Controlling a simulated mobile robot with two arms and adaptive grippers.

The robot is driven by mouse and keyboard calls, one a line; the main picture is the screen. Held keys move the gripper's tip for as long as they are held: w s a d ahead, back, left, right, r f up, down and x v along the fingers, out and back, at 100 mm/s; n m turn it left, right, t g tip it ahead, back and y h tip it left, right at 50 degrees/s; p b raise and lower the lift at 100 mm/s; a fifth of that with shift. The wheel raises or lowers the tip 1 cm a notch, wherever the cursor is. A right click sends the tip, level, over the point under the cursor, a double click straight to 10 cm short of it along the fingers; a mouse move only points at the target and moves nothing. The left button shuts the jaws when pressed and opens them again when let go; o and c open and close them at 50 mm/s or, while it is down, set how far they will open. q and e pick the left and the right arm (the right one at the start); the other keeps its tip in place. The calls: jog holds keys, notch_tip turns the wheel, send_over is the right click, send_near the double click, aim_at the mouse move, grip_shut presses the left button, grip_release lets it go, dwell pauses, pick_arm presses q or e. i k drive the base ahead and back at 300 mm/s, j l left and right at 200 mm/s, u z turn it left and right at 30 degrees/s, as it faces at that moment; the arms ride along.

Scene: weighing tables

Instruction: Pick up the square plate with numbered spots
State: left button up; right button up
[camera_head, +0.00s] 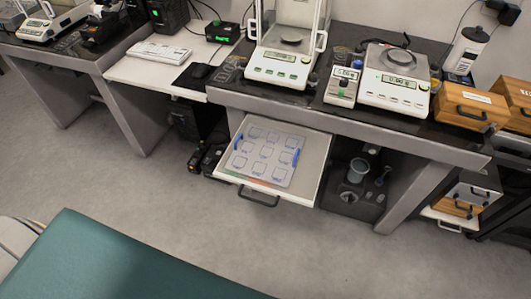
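The square plate (265,154) is pale with rows of square spots outlined in blue. It has a blue handle at its left side and another at its right side. Any numbers on the spots are too small to read. It lies flat in an open drawer (316,160) under the weighing table. Neither of my grippers shows in the head view.
Balances (281,68) (394,92) stand on the dark tabletop (325,110) above the drawer. A teal surface (110,262) fills the lower left foreground. Wooden boxes (468,107) stand at the right. The grey floor (290,240) before the drawer is clear.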

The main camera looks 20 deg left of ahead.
aim_at(270, 155)
jog(key=j+z, duration=0.2)
jog(key=z, duration=0.2)
jog(key=j+z, duration=0.2)
jog(key=z, duration=0.2)
jog(key=j+z, duration=0.2)
jog(key=z, duration=0.2)
jog(key=k+j+z, duration=0.1)
jog(key=j, duration=0.35)
jog(key=k+j+z, duration=0.1)
jog(key=j, duration=0.3)
jog(key=k+j+z, duration=0.1)
jog(key=k+j, duration=0.15)
jog(key=j, duration=0.15)
jog(key=k+j+z, duration=0.15)
jog(key=j, duration=0.25)
jog(key=k+j+z, duration=0.1)
jog(key=k+j, duration=0.15)
jog(key=j, duration=0.1)
